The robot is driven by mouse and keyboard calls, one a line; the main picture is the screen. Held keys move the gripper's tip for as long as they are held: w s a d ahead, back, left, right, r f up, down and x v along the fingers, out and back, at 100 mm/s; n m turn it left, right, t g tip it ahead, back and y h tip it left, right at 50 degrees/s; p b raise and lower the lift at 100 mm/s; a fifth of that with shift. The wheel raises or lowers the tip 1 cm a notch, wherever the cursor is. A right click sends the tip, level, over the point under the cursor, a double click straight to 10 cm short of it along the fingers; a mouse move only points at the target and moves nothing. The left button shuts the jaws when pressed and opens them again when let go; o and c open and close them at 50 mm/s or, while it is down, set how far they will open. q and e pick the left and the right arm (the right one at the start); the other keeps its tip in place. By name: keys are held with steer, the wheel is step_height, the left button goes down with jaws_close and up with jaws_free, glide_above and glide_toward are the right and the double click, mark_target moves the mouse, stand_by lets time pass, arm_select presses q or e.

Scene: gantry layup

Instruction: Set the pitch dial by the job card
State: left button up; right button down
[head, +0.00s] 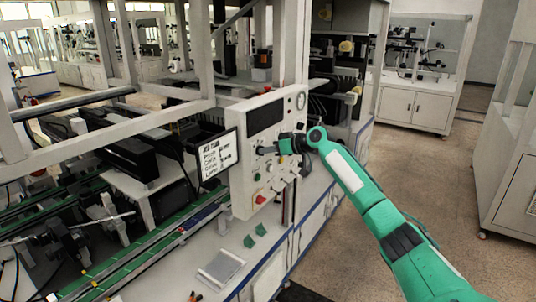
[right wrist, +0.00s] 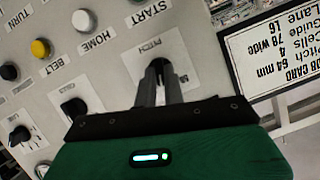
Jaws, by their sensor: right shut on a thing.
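My right gripper (head: 280,147) reaches the white control panel (head: 239,190) from the right. In the right wrist view its fingers (right wrist: 159,80) are shut on the dark pitch dial (right wrist: 158,64), beside the label PITCH. The fingers hide most of the dial, its pointer and its scale, so its setting cannot be read. The job card (head: 211,157) stands left of the panel. My left gripper is not in view.
Near the dial are a white HOME button (right wrist: 84,21), a yellow button (right wrist: 40,48), and black knobs (right wrist: 75,108). A red knob (head: 260,198) is low on the panel. A conveyor (head: 130,250) runs at left. Open floor (head: 440,180) lies at right.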

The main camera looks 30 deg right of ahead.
steer(key=m+y+b, duration=0.1)
steer(key=m, duration=0.1)
steer(key=m+y+b, duration=0.1)
steer(key=m, duration=0.1)
steer(key=shift+d+f+y, duration=0.2)
steer(key=shift+y, duration=0.2)
stand_by(0.5)
steer(key=c, duration=1.5)
jaws_free()
steer(key=shift+w, duration=0.1)
steer(key=b+v, duration=0.5)
steer(key=v, duration=0.9)
